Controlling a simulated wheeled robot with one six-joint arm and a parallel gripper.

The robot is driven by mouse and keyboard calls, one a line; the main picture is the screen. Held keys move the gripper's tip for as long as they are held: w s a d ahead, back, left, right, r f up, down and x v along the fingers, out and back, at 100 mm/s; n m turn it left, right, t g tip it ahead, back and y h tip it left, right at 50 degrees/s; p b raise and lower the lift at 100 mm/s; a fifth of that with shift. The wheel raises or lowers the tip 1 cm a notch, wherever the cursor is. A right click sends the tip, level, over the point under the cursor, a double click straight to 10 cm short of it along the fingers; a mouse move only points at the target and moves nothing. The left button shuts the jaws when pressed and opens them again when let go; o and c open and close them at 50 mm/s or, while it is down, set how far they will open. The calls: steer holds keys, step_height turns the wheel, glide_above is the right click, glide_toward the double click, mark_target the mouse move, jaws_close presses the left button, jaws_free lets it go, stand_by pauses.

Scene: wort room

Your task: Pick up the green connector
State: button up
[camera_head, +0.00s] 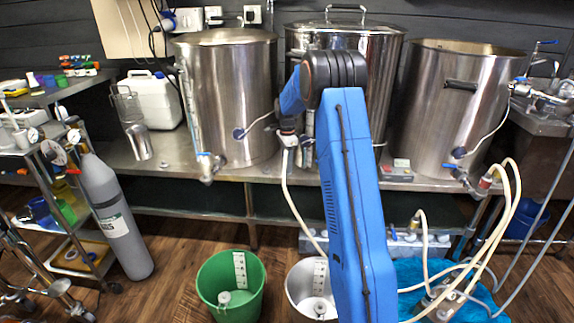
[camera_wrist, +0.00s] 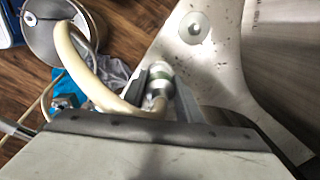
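The green connector (camera_wrist: 157,89) is a pale fitting with a green band and a metal part on the end of a cream hose (camera_wrist: 85,70). In the wrist view it sits between the two grey fingers of my gripper (camera_wrist: 164,93). The fingers lie close on both sides; whether they press on it is unclear. In the head view my gripper (camera_head: 287,128) is at the front of the middle kettle (camera_head: 340,42), beside my blue arm. The cream hose (camera_head: 286,185) hangs below it towards the floor. The green band cannot be made out there.
Steel kettles stand left (camera_head: 235,105) and right (camera_head: 440,110) on a metal bench (camera_head: 170,165). A green bucket (camera_head: 250,300) and a steel bucket (camera_head: 298,290) are on the floor. A blue cloth (camera_head: 410,275) with looping hoses lies at right; a grey gas cylinder (camera_head: 112,215) stands left.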

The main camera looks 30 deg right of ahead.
steer(key=shift+c, duration=0.5)
steer(key=shift+r, duration=0.2)
jaws_close()
step_height(320, 180, up, 10)
steer(key=shift+f, duration=0.15)
